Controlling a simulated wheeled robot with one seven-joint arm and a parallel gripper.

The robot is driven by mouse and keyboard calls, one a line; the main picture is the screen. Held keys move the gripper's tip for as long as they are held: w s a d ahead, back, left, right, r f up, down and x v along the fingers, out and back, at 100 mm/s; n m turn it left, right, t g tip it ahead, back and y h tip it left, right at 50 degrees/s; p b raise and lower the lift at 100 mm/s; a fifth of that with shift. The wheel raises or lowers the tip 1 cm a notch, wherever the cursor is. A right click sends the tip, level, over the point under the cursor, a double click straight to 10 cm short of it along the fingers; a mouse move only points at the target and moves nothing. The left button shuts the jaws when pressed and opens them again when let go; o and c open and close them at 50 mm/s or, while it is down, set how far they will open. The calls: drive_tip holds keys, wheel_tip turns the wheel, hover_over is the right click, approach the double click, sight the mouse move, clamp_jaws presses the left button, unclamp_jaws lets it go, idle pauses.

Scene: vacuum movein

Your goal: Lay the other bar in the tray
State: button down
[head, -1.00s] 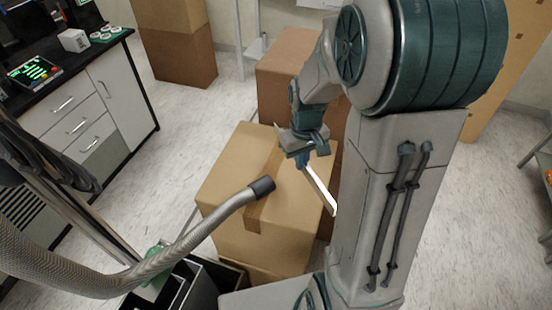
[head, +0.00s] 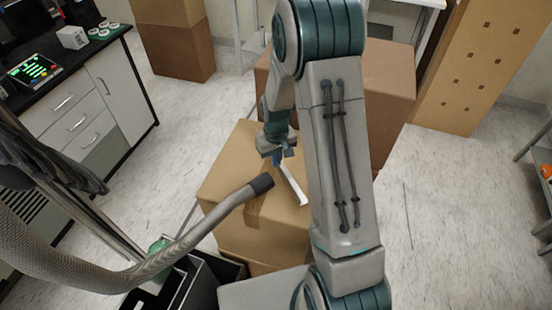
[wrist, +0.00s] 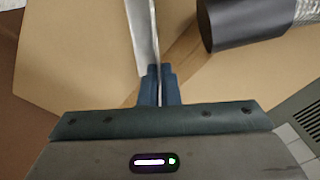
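My gripper (head: 278,160) is above the top of a cardboard box, and its blue fingers (wrist: 161,88) are close together on a pale, flat bar (head: 293,186). The bar slants down to the right from the fingers in the head view. In the wrist view the bar (wrist: 145,40) runs up from the fingers, seen nearly edge-on. I cannot tell whether its far end touches the box. No tray is clearly identifiable; a black open-topped container (head: 203,290) shows at the bottom of the head view, partly cut off. No second bar is visible.
The cardboard box (head: 228,168) is below my gripper. A grey ribbed hose (head: 190,238) with a black nozzle (head: 261,184) reaches over it, just left of the bar. A brown box (head: 392,90) stands behind my arm. The floor at right is open.

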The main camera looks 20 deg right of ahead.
drive_tip(key=shift+f, duration=0.35)
drive_tip(key=shift+f, duration=0.1)
drive_tip(key=shift+f+b, duration=0.15)
drive_tip(key=shift+b, duration=0.15)
drive_tip(key=c, duration=1.7)
unclamp_jaws()
drive_tip(key=shift+r, duration=0.2)
